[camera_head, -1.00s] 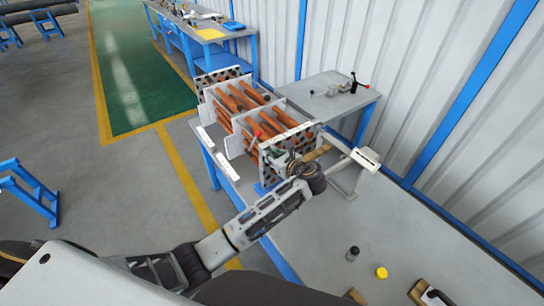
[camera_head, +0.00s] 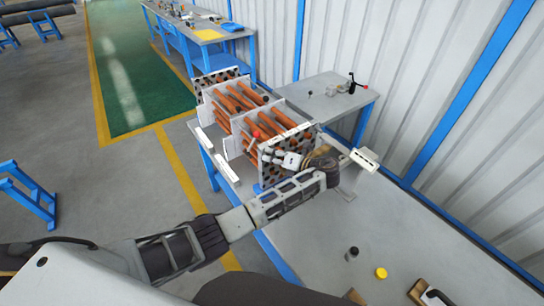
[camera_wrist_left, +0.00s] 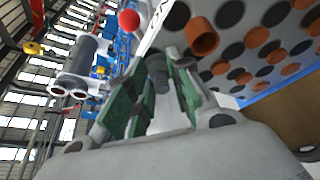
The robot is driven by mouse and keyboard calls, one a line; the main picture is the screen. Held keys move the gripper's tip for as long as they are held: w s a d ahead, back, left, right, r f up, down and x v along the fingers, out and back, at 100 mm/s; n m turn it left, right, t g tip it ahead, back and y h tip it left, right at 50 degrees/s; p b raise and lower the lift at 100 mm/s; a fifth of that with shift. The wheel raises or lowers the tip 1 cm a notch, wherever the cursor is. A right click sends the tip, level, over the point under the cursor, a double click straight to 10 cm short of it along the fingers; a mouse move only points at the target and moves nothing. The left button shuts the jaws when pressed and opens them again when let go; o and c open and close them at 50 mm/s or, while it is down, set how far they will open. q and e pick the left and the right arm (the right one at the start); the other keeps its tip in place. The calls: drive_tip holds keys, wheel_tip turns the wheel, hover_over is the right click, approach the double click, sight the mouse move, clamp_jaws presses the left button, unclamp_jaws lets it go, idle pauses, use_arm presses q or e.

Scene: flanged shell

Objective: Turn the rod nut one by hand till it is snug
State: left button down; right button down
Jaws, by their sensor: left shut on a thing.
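The tube bundle (camera_head: 268,124), with orange tubes and pale plates, stands on the grey bench. Its near perforated plate also shows in the wrist view (camera_wrist_left: 235,45), with dark holes and orange tube ends. My left gripper (camera_head: 273,156) is at the left part of that plate. In the wrist view, its green-padded fingers (camera_wrist_left: 155,85) are shut on a dark grey, roundish piece (camera_wrist_left: 157,67), apparently rod nut one. The fingers hide much of it, and I cannot tell whether it touches the plate. My right gripper is not in view.
A red ball (camera_head: 256,134) stands near the plate's upper left corner. A white bracket (camera_head: 364,160) is right of my wrist. A dark cylinder (camera_head: 352,253) and a yellow cap (camera_head: 381,272) stand on the near bench (camera_head: 310,240), which has clear room around them.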

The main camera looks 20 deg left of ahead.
use_arm(q)
drive_tip(key=shift+d+f+m, duration=0.1)
drive_tip(key=shift+d+m, duration=0.05)
drive_tip(key=shift+m, duration=0.35)
drive_tip(key=shift+s, duration=0.1)
drive_tip(key=c, duration=1.6)
unclamp_jaws()
drive_tip(key=shift+o, duration=0.2)
drive_tip(key=shift+d+y, duration=0.1)
drive_tip(key=shift+y, duration=0.2)
wheel_tip(320, 180, up, 10)
drive_tip(key=shift+o, duration=0.2)
